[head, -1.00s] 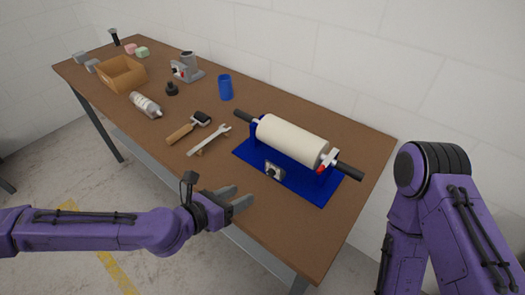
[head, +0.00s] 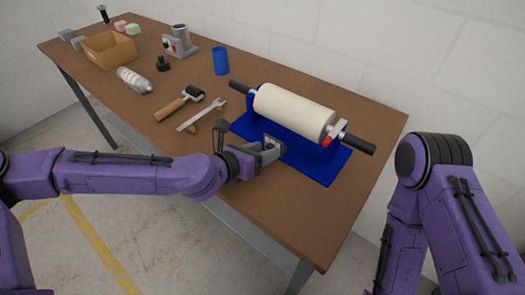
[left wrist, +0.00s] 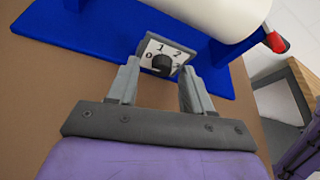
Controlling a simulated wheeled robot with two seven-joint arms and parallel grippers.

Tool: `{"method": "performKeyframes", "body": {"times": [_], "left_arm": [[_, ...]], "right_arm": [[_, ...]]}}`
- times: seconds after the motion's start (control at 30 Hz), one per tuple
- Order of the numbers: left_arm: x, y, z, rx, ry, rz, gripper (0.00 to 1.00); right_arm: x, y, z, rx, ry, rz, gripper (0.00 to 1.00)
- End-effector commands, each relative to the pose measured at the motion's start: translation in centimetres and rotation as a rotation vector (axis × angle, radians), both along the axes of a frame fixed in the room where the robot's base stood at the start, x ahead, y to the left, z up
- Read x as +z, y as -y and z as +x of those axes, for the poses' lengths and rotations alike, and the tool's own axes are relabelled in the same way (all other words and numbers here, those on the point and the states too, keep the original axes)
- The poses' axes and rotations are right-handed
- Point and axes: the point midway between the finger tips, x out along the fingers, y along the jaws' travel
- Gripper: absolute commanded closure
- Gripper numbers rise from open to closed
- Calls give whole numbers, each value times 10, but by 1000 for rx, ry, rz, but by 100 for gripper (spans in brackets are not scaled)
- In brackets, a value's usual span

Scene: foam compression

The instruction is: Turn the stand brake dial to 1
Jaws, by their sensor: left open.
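The brake dial is a black knob (left wrist: 162,63) on a pale plate (left wrist: 152,47) marked 0, 1, 2 and a partly hidden further mark, on the front of the blue stand (head: 322,165). My left gripper (left wrist: 156,80) is open in the left wrist view, its fingers on either side of and just short of the knob; contact cannot be told. In the head view the left gripper (head: 272,147) covers most of the dial plate. Which number the knob points to is unclear. My right gripper is out of view.
A white foam roller (head: 294,110) with black handles lies on the stand, with a red lever (head: 328,141) at its right end. The table's front right is clear.

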Motion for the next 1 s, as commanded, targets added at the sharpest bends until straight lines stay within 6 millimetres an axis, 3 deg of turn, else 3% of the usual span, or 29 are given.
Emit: {"method": "performKeyframes", "body": {"times": [0.27, 0.33, 0.43, 1.0], "left_arm": [[-2, 2, 3, 1, -1, 0, 50], [-2, 2, 2, 1, -1, 0, 66], [-2, 2, 2, 1, -1, 0, 99], [-2, 2, 1, 1, 83, 111, 100]], "right_arm": [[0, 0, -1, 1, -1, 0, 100], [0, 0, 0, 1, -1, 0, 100], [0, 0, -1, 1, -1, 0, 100], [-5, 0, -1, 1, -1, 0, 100]]}}
